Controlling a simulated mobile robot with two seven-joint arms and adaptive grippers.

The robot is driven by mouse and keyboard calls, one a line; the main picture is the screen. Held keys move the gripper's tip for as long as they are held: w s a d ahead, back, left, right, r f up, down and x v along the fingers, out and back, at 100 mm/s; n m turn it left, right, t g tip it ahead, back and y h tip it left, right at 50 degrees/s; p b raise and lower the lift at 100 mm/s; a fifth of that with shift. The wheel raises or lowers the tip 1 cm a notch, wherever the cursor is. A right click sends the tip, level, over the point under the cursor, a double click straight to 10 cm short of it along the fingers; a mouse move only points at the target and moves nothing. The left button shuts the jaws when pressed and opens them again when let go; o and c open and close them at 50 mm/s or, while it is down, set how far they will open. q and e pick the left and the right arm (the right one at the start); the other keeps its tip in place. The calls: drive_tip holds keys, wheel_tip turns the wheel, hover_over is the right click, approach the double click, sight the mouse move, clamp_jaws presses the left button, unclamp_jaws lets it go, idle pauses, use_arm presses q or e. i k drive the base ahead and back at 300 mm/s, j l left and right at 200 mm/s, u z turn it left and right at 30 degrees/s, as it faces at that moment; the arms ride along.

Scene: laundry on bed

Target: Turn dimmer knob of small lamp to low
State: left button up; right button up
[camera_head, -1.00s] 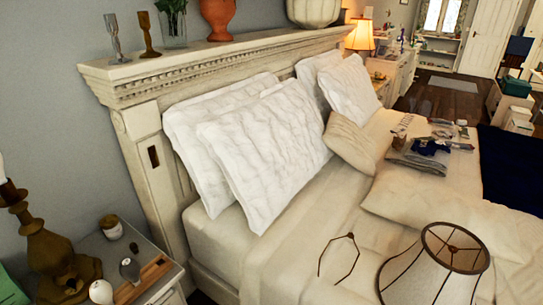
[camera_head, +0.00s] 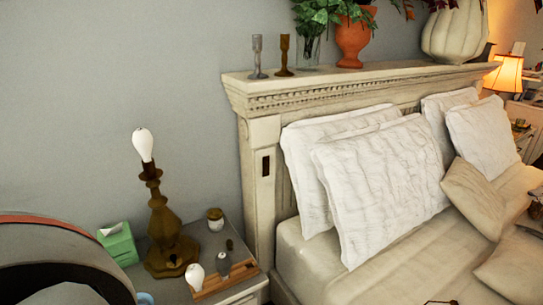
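A brass lamp base (camera_head: 165,225) stands upright on the bedside table (camera_head: 235,230) at the lower left. A bare white bulb (camera_head: 143,145) sits on its top, with no shade and no visible glow. I cannot make out a dimmer knob on it. A wooden tray (camera_head: 232,277) in front of the lamp holds a white bulb (camera_head: 195,275), a grey bulb (camera_head: 223,263) and a small dark piece (camera_head: 229,244). Another lamp with a lit orange shade (camera_head: 505,72) stands beyond the bed at the far right. Neither gripper is in view.
A green tissue box (camera_head: 118,243) and a small lidded jar (camera_head: 215,219) flank the lamp. A large rounded grey shape with an orange rim (camera_head: 55,262) fills the lower left corner. The bed's headboard post (camera_head: 262,165) rises right of the table.

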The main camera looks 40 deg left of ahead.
sight(173, 258)
drive_tip(key=u, duration=2.05)
